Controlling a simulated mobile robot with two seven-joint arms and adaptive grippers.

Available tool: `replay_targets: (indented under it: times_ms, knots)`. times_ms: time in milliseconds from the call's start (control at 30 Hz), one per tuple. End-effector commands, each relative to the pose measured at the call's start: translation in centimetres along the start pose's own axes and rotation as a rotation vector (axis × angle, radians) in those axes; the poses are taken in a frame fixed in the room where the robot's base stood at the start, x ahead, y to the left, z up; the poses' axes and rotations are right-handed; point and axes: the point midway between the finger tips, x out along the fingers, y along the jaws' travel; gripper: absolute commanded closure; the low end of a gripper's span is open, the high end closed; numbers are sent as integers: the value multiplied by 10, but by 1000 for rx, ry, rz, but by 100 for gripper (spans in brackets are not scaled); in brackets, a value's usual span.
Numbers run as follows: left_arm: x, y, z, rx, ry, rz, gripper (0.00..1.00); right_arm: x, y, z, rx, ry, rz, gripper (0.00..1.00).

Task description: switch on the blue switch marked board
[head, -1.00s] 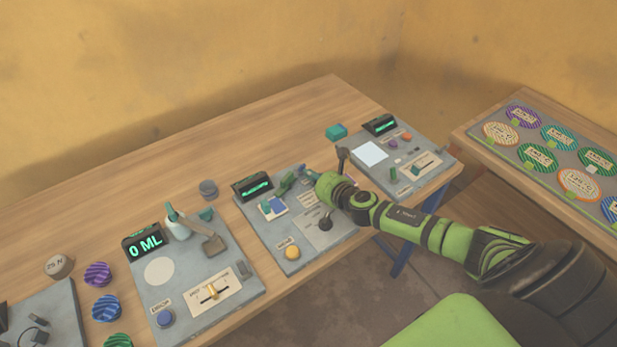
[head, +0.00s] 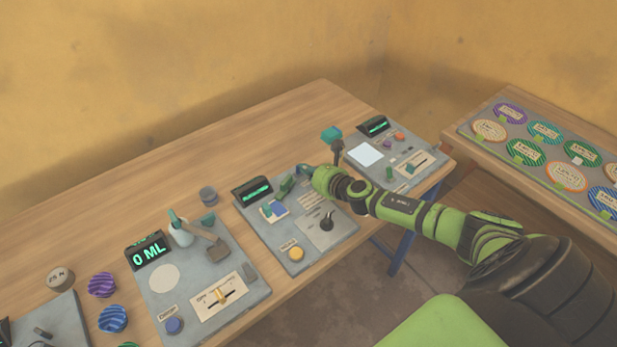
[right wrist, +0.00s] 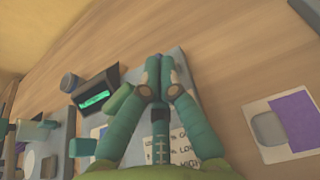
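On the middle grey panel (head: 262,233), a small teal rocker and a blue patch sit on a white plate; this looks like the blue switch (head: 277,209). Its label is too small to read. My right gripper (head: 304,170) is over the far right part of this panel, beyond and to the right of the switch. In the right wrist view its two teal fingers (right wrist: 159,78) converge with the tips together, and nothing shows between them. A green bar-shaped part (head: 287,185) lies just left of the fingers. My left gripper is not in view.
A panel reading 0 ML (head: 149,251) stands left, another panel (head: 405,165) right. A purple-backed plate (right wrist: 292,118) shows in the right wrist view.

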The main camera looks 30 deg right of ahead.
Motion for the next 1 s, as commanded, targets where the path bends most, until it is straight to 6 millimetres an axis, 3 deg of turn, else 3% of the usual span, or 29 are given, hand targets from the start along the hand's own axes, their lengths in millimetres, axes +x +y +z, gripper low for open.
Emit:
replay_targets:
  times_ms: [367, 1000]
  knots:
    - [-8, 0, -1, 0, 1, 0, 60, 7, 1, 11, 1, 0, 1, 100]
    - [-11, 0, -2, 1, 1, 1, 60, 10, 0, 15, 1, 1, 0, 100]
